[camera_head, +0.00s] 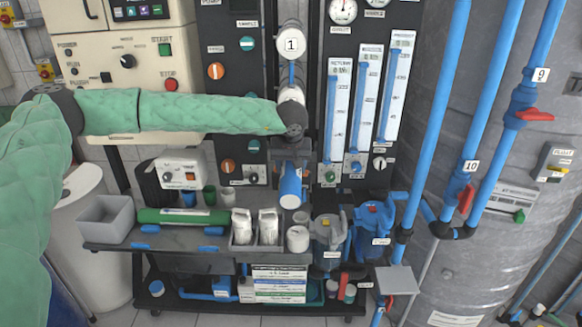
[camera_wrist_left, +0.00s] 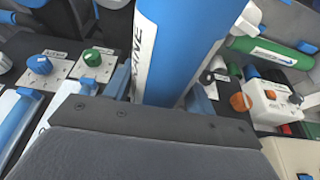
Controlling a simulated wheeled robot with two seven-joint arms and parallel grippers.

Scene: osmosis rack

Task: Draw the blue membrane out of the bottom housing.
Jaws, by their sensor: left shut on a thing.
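The blue membrane (camera_head: 291,182) is a blue cylinder with a pale lower end, below my left gripper (camera_head: 291,150) in the head view. In the left wrist view, the membrane (camera_wrist_left: 205,40) bears a white label strip with dark letters. My left gripper is shut on it. A white housing end marked 1 (camera_head: 291,42) is at the top of the dark panel. A lower white housing end (camera_head: 291,94) shows just above my sleeved left arm. Whether any of the membrane is inside a housing is hidden by the arm and gripper. My right gripper is out of view.
A green cylinder (camera_head: 180,216) lies on the bench beside an empty grey bin (camera_head: 105,218). Flow meters (camera_head: 366,95) and blue pipes (camera_head: 437,100) stand right of my gripper.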

